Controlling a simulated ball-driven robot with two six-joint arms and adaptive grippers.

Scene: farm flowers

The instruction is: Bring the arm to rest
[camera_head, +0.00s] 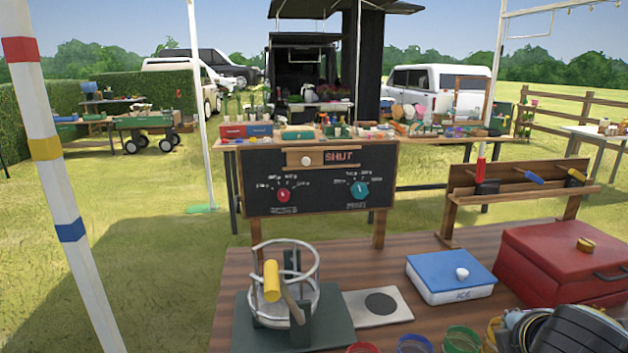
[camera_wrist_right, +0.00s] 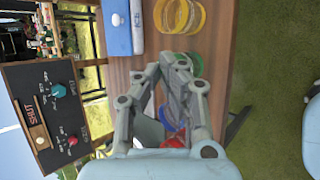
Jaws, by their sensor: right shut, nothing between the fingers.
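My right gripper (camera_wrist_right: 174,64) shows in the right wrist view, with its grey linked fingers brought together and nothing between them. It is over the wooden table (camera_wrist_right: 215,40), near the coloured rings. A dark and grey part of my right arm shows at the bottom right corner of the head view; the fingertips cannot be made out there. My left arm and gripper are in neither view.
A blue-lidded ice box (camera_head: 450,277), a red chest (camera_head: 560,265) and several coloured rings (camera_head: 462,340) stand on the table. A wire-ringed press with a yellow handle (camera_head: 271,281) stands left. A chalkboard (camera_head: 318,180) reads SHUT. Grass lies beyond the edge.

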